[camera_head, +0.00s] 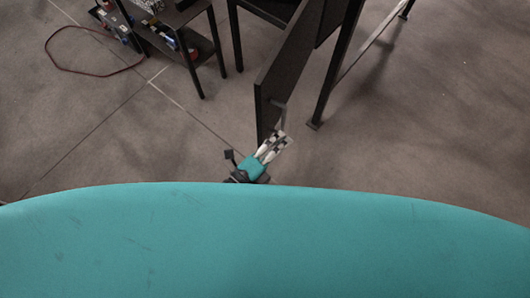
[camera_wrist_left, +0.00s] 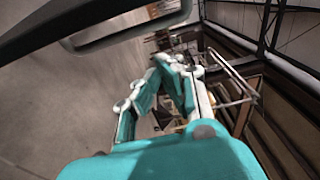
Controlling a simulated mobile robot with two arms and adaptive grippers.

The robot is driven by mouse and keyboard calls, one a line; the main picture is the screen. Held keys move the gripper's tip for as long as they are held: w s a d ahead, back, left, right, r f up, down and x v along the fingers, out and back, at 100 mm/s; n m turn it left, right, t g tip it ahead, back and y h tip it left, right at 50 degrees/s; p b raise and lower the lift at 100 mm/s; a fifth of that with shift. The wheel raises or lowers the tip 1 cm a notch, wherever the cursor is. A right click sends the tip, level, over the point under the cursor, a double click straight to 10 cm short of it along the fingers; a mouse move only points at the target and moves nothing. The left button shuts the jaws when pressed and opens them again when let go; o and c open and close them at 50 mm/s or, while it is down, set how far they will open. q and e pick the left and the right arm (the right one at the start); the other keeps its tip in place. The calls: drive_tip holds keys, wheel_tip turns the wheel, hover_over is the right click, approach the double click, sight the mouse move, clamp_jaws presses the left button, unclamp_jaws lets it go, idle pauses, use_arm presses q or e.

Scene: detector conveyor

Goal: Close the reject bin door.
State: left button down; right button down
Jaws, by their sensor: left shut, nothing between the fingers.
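The reject bin door (camera_head: 285,70) is a tall dark panel that stands swung open, its free edge toward me. A grey bar handle (camera_head: 281,112) sits on its right face near that edge. My left gripper (camera_head: 283,138) is shut and empty, just below the handle at the door's near end. I cannot tell if it touches the door. In the left wrist view the gripper's teal fingers (camera_wrist_left: 168,62) are together, with a grey handle (camera_wrist_left: 130,30) and a dark edge above them. The bin's dark opening (camera_head: 268,8) shows at the top. My right gripper is not in view.
A dark stand's leg (camera_head: 335,65) comes down to the floor right of the door. A black shelf cart (camera_head: 185,45) with small items stands at the upper left, with a red cable (camera_head: 75,72) on the floor. The floor at right is clear.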

use_arm(q)
drive_tip(key=shift+w+a+p, duration=0.1)
drive_tip(key=shift+w+a, duration=0.1)
drive_tip(key=shift+a, duration=0.45)
drive_tip(key=shift+w+a+p, duration=0.15)
drive_tip(key=shift+w+a, duration=0.1)
drive_tip(key=shift+a, duration=0.4)
drive_tip(key=shift+w+a+p, duration=0.1)
drive_tip(key=shift+w+a, duration=0.1)
drive_tip(key=shift+a, duration=0.45)
